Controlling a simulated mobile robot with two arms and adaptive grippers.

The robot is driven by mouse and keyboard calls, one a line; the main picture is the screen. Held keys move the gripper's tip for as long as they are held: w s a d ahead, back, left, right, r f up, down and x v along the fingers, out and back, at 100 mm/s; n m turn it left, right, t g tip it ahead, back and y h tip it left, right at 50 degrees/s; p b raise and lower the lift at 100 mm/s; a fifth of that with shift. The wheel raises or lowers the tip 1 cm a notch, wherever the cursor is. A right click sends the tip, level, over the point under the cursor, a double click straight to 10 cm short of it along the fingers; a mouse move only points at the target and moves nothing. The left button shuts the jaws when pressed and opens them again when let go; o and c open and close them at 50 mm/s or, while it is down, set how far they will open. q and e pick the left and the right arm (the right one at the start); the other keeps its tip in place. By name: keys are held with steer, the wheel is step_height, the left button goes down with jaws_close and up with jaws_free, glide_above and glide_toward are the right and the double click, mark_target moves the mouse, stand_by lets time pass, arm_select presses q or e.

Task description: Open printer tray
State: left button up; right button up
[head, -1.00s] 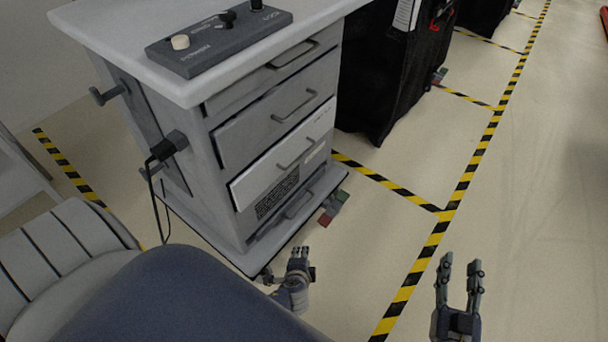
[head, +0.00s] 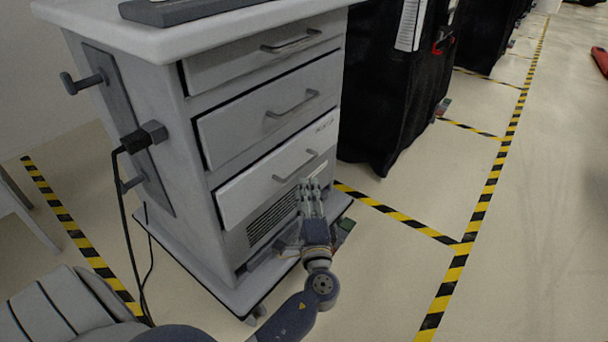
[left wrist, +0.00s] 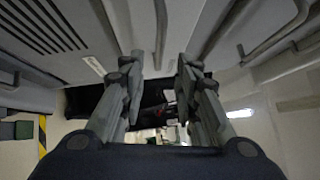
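The grey printer-like cabinet (head: 190,180) stands at the centre left of the head view, with a stack of drawers. The upper drawers have bar handles: top (head: 290,42), middle (head: 292,105) and the lower white tray front (head: 262,190) with its handle (head: 296,166). My left gripper (head: 311,185) is at the lower right of this front, just below the handle; contact cannot be told. It hides part of the vented panel (head: 272,222). In the left wrist view, its two fingers (left wrist: 157,80) are apart with nothing between them, near bar handles (left wrist: 275,40). My right gripper is out of view.
A control box (head: 190,8) sits on the cabinet top. A black plug and cable (head: 145,137) stick out from its left side. Black covered carts (head: 385,90) stand behind to the right.

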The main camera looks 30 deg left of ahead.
arm_select(q)
steer(key=x, duration=0.7)
steer(key=shift+w+a+b, duration=0.2)
steer(key=shift+w+b, duration=0.1)
steer(key=shift+b, duration=0.15)
jaws_close()
